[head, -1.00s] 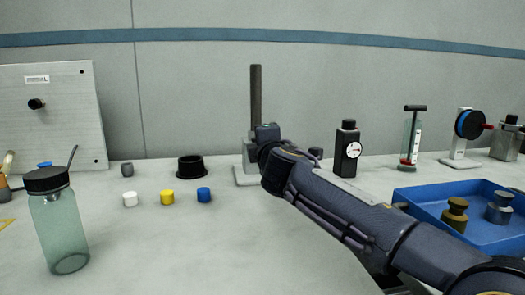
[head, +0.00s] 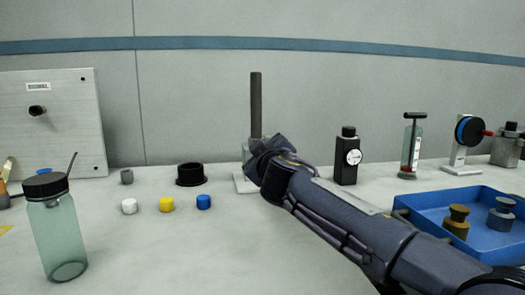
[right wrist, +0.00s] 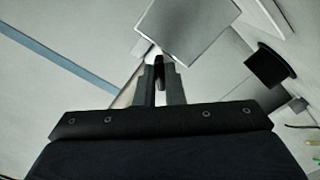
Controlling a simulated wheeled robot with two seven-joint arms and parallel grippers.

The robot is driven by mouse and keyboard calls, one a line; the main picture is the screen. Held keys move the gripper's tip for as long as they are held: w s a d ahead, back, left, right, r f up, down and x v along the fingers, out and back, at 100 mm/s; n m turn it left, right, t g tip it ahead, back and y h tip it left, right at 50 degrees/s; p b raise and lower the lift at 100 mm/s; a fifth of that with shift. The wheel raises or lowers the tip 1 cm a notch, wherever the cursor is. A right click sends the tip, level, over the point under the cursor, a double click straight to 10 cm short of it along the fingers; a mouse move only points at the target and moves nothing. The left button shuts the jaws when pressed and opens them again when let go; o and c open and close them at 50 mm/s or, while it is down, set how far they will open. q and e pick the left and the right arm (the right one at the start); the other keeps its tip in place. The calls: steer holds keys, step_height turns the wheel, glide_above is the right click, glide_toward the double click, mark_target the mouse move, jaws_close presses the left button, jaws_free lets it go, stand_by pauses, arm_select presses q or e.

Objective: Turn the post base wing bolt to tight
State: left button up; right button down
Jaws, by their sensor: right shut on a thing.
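The dark post (head: 256,105) stands upright from a grey block on a pale base plate (head: 243,183) at the back middle of the table. My right gripper (head: 260,156) reaches the block from the right and hides most of it in the head view. In the right wrist view my right gripper (right wrist: 160,82) has its fingers closed around a small dark piece, the wing bolt (right wrist: 159,66), beside the grey block (right wrist: 187,30). The bolt is hidden in the head view, and its turn angle is hard to tell. My left gripper is not in view.
A black ring (head: 190,180) and several small caps lie left of the post. A blue tray (head: 425,208) with weights is at the right, a glass bottle (head: 58,235) at the left. The front middle is clear.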

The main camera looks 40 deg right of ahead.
steer(key=shift+w+a+m, duration=0.1)
steer(key=shift+m, duration=4.1)
steer(key=c, duration=1.5)
jaws_free()
